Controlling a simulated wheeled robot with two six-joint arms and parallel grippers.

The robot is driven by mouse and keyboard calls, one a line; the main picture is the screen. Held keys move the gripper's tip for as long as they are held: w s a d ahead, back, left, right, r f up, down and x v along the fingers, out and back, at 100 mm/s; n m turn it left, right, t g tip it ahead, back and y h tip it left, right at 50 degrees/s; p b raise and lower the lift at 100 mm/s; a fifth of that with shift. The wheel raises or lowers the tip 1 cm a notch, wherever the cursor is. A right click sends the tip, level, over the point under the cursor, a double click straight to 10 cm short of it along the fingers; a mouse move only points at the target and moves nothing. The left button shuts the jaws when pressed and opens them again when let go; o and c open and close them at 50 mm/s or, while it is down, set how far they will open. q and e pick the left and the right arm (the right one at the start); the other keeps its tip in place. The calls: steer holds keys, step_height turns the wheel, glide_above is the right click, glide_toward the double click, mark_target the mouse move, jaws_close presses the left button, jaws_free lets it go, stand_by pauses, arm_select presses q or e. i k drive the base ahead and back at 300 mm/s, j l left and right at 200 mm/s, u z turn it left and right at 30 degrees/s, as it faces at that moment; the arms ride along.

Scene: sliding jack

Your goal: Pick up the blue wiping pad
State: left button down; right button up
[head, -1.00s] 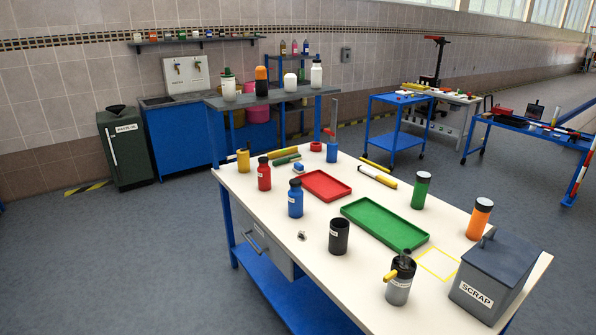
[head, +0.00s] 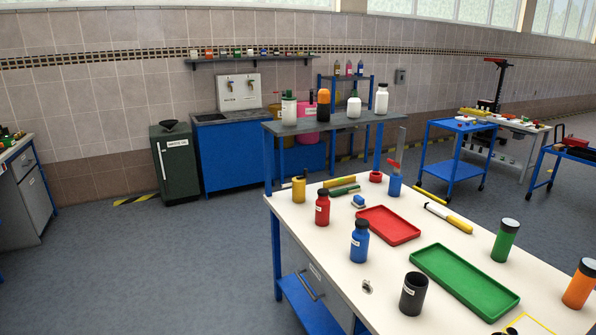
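A small blue block with a pale part, which looks like the blue wiping pad (head: 358,201), lies on the white tabletop (head: 310,228). It is near the far left part of the table, between the red bottle (head: 322,208) and the red tray (head: 388,225). It is small in view, so its details are hard to tell. Neither of my grippers shows in the head view.
A blue bottle (head: 359,242), a black cup (head: 413,294) and a green tray (head: 464,280) stand nearer on the table. A yellow container (head: 298,189) and a blue holder (head: 394,186) flank the far end. Open floor (head: 150,270) lies left of the table.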

mark_target(359, 201)
steer(key=i+j+u, duration=0.35)
steer(key=i, duration=0.6)
steer(key=i+u, duration=0.3)
steer(key=i, duration=0.7)
steer(key=i+j+z, duration=0.1)
steer(key=i+z, duration=0.3)
steer(key=i+j+z, duration=0.2)
steer(key=i+z, duration=0.2)
steer(key=i+j+z, duration=0.65)
steer(key=z, duration=0.2)
